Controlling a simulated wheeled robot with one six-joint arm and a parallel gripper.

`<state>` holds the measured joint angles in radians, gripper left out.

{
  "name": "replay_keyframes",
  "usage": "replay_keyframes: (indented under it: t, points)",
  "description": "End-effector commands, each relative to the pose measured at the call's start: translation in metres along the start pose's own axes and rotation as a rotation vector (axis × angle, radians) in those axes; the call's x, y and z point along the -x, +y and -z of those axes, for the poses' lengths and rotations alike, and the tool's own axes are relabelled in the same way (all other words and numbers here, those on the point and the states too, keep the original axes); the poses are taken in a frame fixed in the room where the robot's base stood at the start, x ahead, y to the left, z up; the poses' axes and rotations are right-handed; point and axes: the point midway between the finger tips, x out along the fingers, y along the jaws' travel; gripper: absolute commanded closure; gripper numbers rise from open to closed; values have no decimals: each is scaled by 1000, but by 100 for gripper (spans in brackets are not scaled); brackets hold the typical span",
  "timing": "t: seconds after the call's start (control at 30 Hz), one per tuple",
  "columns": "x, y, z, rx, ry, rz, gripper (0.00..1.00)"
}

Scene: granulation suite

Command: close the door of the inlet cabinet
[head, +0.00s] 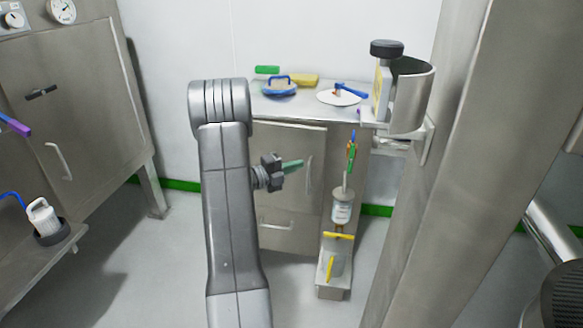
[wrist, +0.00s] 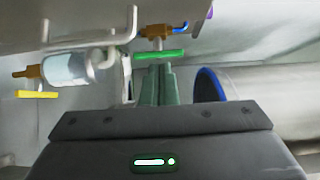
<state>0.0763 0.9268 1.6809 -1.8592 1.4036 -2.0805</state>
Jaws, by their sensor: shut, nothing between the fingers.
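A steel cabinet (head: 343,112) stands in the middle of the head view; I take it as the inlet cabinet, though no label is readable. Contact cannot be told. In the wrist view the closed fingers (wrist: 157,88) show below a green valve handle (wrist: 160,54).
A filter bottle (head: 342,207) and yellow-handled valve (head: 338,236) stand right of the door. A larger steel cabinet (head: 80,120) stands left, a steel column (head: 440,200) right. Floor between is clear.

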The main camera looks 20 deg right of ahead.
Motion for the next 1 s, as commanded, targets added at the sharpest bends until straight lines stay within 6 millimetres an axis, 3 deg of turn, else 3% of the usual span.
replay_keyframes:
  t: [0.2,0.4,0.6,1.0]
  points:
    - [-51,3,1,-2,5,1,100]
    - [-76,2,-16,-2,0,2,100]
    - [-86,1,-26,-1,0,1,100]
    - [-88,0,-28,0,-1,1,100]
